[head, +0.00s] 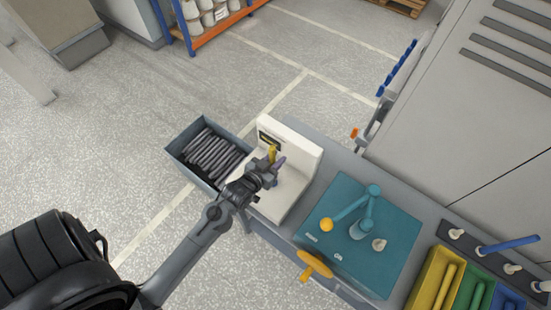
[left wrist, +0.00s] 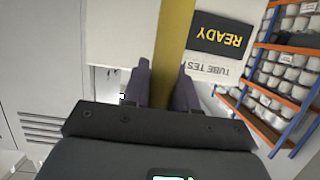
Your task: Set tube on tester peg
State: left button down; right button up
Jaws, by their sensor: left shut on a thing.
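The white tube tester (head: 305,147) stands at the left end of the bench, with an upright back panel and a flat base. Its dark READY display (left wrist: 222,41) shows upside down in the left wrist view. My left gripper (head: 272,168) is over the tester and shut on a yellow tube (head: 272,152). In the left wrist view, the tube (left wrist: 176,40) runs between the two fingers (left wrist: 163,88). I cannot make out the tester peg; the gripper and tube may hide it. I cannot tell whether the tube touches the tester. My right gripper is not in view.
A grey bin (head: 180,146) of dark tubes adjoins the tester on the left. To the right are a teal mat (head: 390,256) with a teal jointed fixture (head: 360,226), an orange knob (head: 314,263), and yellow, green and blue bins (head: 437,262). A blue tube (head: 508,243) lies behind them.

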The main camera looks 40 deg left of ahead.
pick_arm(q)
jog(key=shift+f+b, duration=0.3)
jog(key=shift+f, duration=0.3)
jog(key=c, duration=1.2)
grip_release()
jog(key=shift+o, duration=0.2)
jog(key=shift+s+r+p, duration=0.2)
jog(key=shift+s+p, duration=0.2)
jog(key=shift+p, duration=0.05)
jog(key=p+v, duration=0.7)
jog(key=v, duration=0.3)
jog(key=shift+s+d, duration=0.1)
